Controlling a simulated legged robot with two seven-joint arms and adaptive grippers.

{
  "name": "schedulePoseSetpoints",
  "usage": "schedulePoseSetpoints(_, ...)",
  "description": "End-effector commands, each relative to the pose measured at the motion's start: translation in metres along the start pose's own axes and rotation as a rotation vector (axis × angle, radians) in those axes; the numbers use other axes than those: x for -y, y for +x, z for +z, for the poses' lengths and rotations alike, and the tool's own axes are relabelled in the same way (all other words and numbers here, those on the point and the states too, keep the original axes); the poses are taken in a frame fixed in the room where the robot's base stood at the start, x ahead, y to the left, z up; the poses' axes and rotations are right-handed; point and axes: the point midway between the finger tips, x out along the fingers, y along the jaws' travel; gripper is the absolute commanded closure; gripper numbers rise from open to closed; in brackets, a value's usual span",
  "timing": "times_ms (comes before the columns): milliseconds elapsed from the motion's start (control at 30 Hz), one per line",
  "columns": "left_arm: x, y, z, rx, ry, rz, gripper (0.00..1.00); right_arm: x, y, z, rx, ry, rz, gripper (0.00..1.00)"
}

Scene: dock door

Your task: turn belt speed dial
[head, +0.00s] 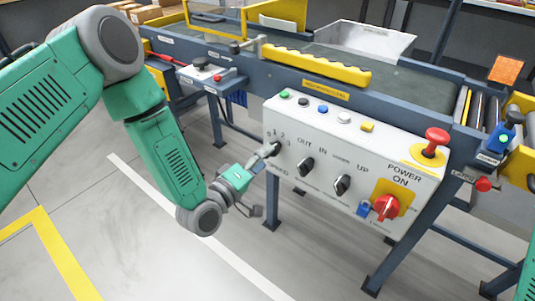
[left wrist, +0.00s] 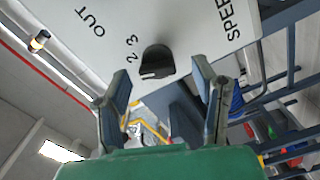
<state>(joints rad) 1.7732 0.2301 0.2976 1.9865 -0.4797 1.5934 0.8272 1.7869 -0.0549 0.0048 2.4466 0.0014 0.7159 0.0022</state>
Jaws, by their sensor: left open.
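The belt speed dial is a black knob (left wrist: 157,62) on the white control panel (head: 300,125), beside the printed numbers 2 and 3 and near the word SPEED in the left wrist view. In the head view it sits at the panel's left end by the numbers 1 2 3, mostly hidden by my gripper. My left gripper (head: 268,153) is at this end of the panel. In the left wrist view its open fingers (left wrist: 161,72) stand on either side of the dial, with gaps; I cannot tell whether they touch it. My right gripper is not in view.
Two more black knobs, OUT/IN (head: 306,166) and UP (head: 342,185), sit to the right. Beyond them are a red power switch (head: 386,208) and a red mushroom button (head: 436,140). Small buttons line the panel top. The conveyor (head: 400,87) runs behind; the floor in front is clear.

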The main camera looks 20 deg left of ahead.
Motion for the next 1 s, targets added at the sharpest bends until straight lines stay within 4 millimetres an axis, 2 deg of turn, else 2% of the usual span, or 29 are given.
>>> schedulePoseSetpoints(200, 0.003, -0.049, -0.001, 0.0, -0.003, -0.007, 0.47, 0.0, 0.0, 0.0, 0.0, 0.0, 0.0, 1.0)
schedulePoseSetpoints(433, 0.004, -0.085, -0.002, -0.001, -0.002, -0.006, 0.47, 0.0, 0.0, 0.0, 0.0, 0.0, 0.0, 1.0)
schedulePoseSetpoints(600, 0.004, -0.094, -0.002, -0.002, -0.002, -0.004, 0.47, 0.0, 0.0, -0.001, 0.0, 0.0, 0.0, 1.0)
schedulePoseSetpoints(1000, 0.004, -0.094, -0.002, -0.002, -0.001, -0.004, 0.47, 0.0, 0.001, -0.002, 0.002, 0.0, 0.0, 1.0)
